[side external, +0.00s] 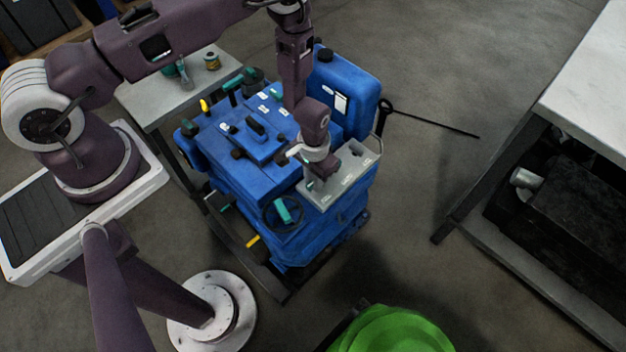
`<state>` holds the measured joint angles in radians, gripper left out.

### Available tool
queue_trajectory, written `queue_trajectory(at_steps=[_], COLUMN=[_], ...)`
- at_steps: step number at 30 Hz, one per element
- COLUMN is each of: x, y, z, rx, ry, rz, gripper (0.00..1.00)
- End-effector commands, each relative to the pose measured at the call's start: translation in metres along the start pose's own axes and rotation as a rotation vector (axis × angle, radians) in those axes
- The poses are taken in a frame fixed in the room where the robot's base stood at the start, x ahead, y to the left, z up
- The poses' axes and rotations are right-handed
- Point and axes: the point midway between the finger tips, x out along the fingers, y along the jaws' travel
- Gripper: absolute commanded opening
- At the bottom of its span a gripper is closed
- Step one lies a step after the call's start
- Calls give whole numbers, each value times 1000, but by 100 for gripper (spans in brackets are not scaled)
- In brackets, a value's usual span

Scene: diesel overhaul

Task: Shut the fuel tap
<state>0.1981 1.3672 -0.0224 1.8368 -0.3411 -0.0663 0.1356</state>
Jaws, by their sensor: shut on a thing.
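The blue diesel engine (225,135) stands in the middle of the side external view. A grey labelled panel (345,178) sits at its right front corner. My gripper (314,180) points down at the left part of this panel. It is shut on a small teal part (310,186) there, mostly hidden by the fingers. I cannot tell for sure that this part is the fuel tap, nor how far it is turned. A blue tank (345,85) with a black cap stands behind the panel.
A teal-handled wheel (282,210) and a yellow lever (253,241) are on the engine's front. A small grey table (170,100) is behind left, a workbench (590,85) at right. A green rounded object (395,330) is at the front. The floor between is clear.

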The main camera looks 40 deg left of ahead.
Motion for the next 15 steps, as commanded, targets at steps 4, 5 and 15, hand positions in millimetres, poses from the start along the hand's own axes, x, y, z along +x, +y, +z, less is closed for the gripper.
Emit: queue_trajectory(at_steps=[4, 5, 15], x=[0, 0, 0], y=[0, 0, 0], z=[0, 0, 1], rx=[-298, -356, -549], ry=[-2, -1, -2], rz=[0, 0, 1], gripper=[0, 0, 0])
